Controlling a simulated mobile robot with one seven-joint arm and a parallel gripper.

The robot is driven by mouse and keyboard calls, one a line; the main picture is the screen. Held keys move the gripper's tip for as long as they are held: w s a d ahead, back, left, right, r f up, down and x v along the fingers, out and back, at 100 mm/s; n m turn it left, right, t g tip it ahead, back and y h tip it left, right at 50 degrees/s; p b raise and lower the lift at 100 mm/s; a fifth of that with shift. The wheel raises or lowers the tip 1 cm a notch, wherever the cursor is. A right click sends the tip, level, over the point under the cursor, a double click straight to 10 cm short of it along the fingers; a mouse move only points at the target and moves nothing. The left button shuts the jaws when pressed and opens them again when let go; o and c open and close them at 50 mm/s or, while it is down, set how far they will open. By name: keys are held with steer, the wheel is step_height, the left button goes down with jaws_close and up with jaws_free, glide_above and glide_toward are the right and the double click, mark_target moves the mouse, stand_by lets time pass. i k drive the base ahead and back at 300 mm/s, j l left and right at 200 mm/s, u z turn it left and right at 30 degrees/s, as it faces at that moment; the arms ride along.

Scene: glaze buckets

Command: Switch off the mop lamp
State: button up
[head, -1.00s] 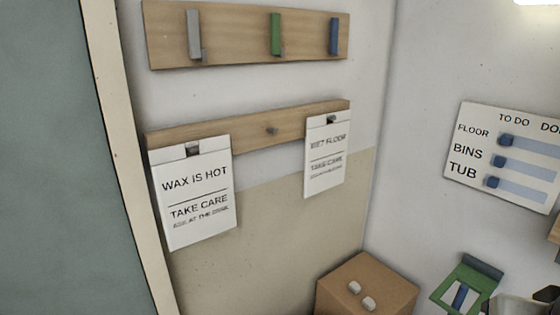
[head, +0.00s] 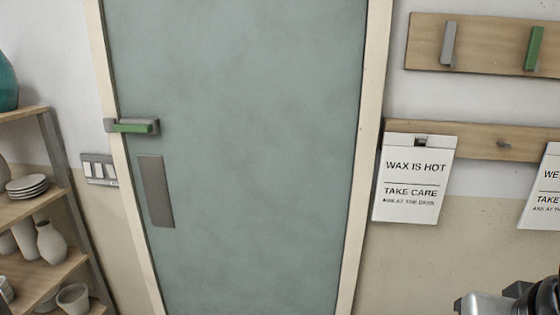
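No lamp and no mop show in the current head view. A wall switch plate (head: 98,168) with several light rockers in a dark frame is fixed to the wall just left of the door frame. Any marks on it are too small to read, and I cannot tell which way each rocker is tipped. Grey and black parts at the bottom right corner (head: 510,300) look like the end of my arm, far from the switch plate. No fingertips can be made out there.
A grey-green door (head: 240,120) with a green-and-grey latch (head: 132,127) is shut. Wooden shelves (head: 42,205) with pots and plates stand left, near the switches. Right of the door are a hook board (head: 490,60) and a WAX IS HOT sign (head: 412,185).

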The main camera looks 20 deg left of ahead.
mark_target(110, 167)
steer(key=j+u, duration=0.1)
steer(key=u, duration=1.7)
steer(key=l+u, duration=0.25)
steer(key=i+j, duration=0.45)
steer(key=i, duration=0.15)
steer(key=i+j, duration=0.45)
steer(key=i, duration=0.15)
steer(key=i+j, duration=0.45)
steer(key=i, duration=0.2)
steer(key=i+j, duration=0.45)
steer(key=i, duration=0.15)
